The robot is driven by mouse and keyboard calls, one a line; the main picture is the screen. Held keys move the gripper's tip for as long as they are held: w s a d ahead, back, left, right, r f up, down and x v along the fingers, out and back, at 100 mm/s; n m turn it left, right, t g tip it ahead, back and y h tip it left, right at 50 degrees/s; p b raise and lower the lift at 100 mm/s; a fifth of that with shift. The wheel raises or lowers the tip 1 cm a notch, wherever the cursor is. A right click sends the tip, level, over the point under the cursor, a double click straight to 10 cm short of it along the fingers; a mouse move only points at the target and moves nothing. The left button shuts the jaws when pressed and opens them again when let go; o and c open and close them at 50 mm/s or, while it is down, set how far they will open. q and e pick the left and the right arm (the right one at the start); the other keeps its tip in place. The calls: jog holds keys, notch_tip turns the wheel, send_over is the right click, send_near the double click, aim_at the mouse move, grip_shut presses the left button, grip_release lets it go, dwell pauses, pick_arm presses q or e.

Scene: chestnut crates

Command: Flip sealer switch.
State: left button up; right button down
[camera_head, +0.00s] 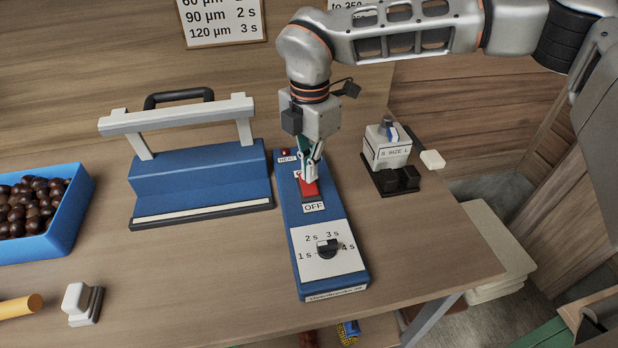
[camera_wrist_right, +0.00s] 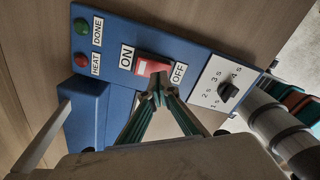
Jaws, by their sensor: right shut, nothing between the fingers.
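The red rocker switch (camera_head: 309,190) sits between its ON and OFF labels on the long blue control box (camera_head: 288,218). It also shows in the wrist view (camera_wrist_right: 150,67), where I cannot tell for sure which side is pressed down. My right gripper (camera_head: 307,177) points down over the switch, shut and empty. Its fingertips (camera_wrist_right: 160,94) are at the switch; I cannot tell whether they touch it. They hide part of the ON label in the head view. My left gripper is not in view.
A blue bar sealer (camera_head: 200,181) stands left of the control box. A dark dial (camera_head: 327,248) is on the box's near end. A chestnut crate (camera_head: 66,226) is at the left. A white block (camera_head: 388,150) on a black base stands at the right. The front table is mostly clear.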

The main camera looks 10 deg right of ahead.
aim_at(309, 188)
jog(key=shift+r+p, duration=1)
jog(key=shift+r, duration=1.1)
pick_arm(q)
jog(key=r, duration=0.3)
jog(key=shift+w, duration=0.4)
